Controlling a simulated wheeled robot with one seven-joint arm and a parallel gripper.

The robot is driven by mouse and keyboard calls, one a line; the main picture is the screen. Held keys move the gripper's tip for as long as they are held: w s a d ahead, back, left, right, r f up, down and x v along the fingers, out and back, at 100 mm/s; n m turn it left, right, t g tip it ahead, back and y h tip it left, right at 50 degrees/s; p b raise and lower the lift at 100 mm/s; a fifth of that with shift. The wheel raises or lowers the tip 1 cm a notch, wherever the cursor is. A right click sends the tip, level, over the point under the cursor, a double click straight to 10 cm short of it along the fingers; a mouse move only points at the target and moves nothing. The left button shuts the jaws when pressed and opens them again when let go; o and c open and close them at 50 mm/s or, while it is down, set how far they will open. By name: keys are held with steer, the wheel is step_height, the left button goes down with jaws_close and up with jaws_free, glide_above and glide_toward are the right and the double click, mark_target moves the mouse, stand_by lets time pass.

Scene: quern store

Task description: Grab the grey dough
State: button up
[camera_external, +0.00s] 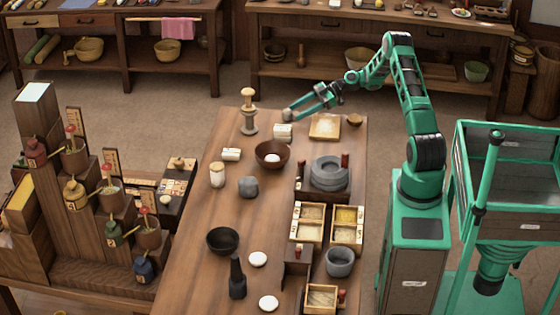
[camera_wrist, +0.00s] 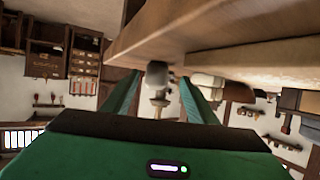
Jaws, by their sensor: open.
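A small pale grey lump, which looks like the grey dough (camera_external: 288,115), sits near the far edge of the long wooden table. My gripper (camera_external: 297,109) reaches over the table from the right, low, with its fingertips at the lump. In the wrist view, which looks upside down, the grey dough (camera_wrist: 157,68) shows between the tips of my open gripper (camera_wrist: 161,82). I cannot tell whether either finger touches it. A darker grey, stone-like lump (camera_external: 249,187) sits nearer on the table.
A turned wooden stand (camera_external: 248,112) is just beyond the fingertips. A brown bowl (camera_external: 272,155) stands nearer. The table's left strip (camera_external: 190,245) is clear.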

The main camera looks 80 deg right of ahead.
mark_target(288, 114)
steer(key=shift+w+d+r+x, duration=0.1)
steer(key=shift+r+x, duration=0.05)
steer(key=shift+x, duration=0.7)
steer(key=shift+w+d+r+x, duration=0.1)
steer(key=shift+x, duration=0.75)
steer(key=shift+w+r+x, duration=0.1)
steer(key=shift+r+x, duration=0.05)
steer(key=shift+x, duration=0.7)
steer(key=c, duration=1.2)
